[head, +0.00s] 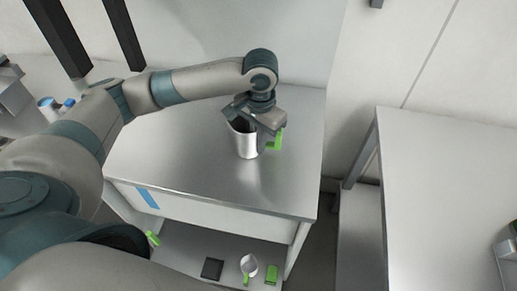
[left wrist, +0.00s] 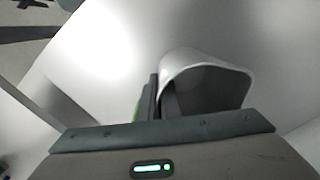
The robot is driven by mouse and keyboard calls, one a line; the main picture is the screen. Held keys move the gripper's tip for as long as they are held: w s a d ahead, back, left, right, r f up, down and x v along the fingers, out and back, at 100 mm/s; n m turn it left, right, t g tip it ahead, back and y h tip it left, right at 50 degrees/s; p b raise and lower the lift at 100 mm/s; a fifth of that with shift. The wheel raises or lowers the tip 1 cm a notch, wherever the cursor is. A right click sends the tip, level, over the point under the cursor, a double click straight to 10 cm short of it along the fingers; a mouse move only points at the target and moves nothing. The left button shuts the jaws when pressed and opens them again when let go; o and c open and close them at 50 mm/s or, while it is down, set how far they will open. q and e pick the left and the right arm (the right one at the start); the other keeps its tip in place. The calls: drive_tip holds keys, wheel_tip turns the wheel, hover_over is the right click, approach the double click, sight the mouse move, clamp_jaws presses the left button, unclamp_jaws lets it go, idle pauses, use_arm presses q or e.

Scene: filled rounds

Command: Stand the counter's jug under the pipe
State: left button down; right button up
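The jug (head: 245,146) is a metal vessel with a green handle (head: 277,139) on its right side. It stands upright on the grey counter (head: 190,150). The gripper looks shut on that wall. I cannot make out the pipe in either view. My right gripper is not in view.
A lower shelf holds a pale vessel (head: 248,264), a green item (head: 271,273) and a dark square (head: 212,268). Blue-topped items (head: 68,103) stand at left. A second table (head: 450,190) stands at right, across a gap, with a grey object (head: 507,245) at its edge.

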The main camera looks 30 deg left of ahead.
use_arm(q)
drive_tip(key=shift+f, duration=0.2)
idle(0.3)
drive_tip(key=c, duration=2)
unclamp_jaws()
drive_tip(key=shift+f, duration=0.1)
wheel_tip(320, 180, up, 10)
drive_tip(key=p, duration=1.3)
drive_tip(key=shift+d+r, duration=0.1)
drive_tip(key=shift+r, duration=1.05)
